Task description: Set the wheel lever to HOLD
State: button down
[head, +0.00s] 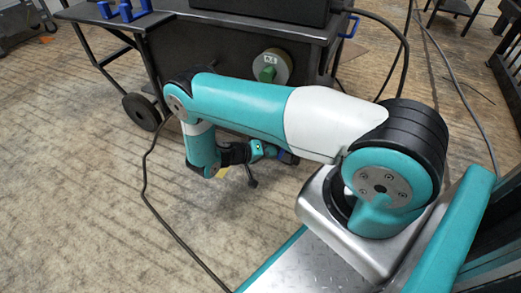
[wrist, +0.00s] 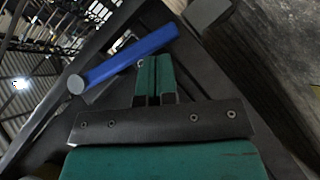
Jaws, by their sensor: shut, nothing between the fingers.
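A blue bar with a grey round end (wrist: 130,58), which looks like the wheel lever, lies slanted across the wrist view, just beyond my fingertips. My gripper (wrist: 154,62) is shut and empty, its two green fingers together. The tips are close to the bar's underside in the picture; I cannot tell whether they touch it. In the head view my gripper (head: 264,150) is low beside the dark cart, mostly behind my arm. A small blue and dark part (head: 288,157) shows just right of it. No HOLD marking is readable.
The dark cart (head: 205,60) stands ahead, with a black wheel (head: 141,111) at its left and a green knob on a round dial (head: 268,72) on its panel. Cables cross the floor. The wooden floor (head: 80,190) at left is mostly clear.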

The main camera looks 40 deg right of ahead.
jog(key=shift+s+f, duration=0.25)
jog(key=shift+s, duration=0.05)
jog(key=shift+s+d+f, duration=0.1)
jog(key=shift+s+f, duration=0.1)
dwell(0.3)
jog(key=w+a+r+p, duration=0.1)
jog(key=w+a+r, duration=0.2)
jog(key=w+a, duration=0.4)
jog(key=a, duration=0.3)
jog(key=shift+w+a, duration=0.35)
jog(key=shift+r, duration=0.1)
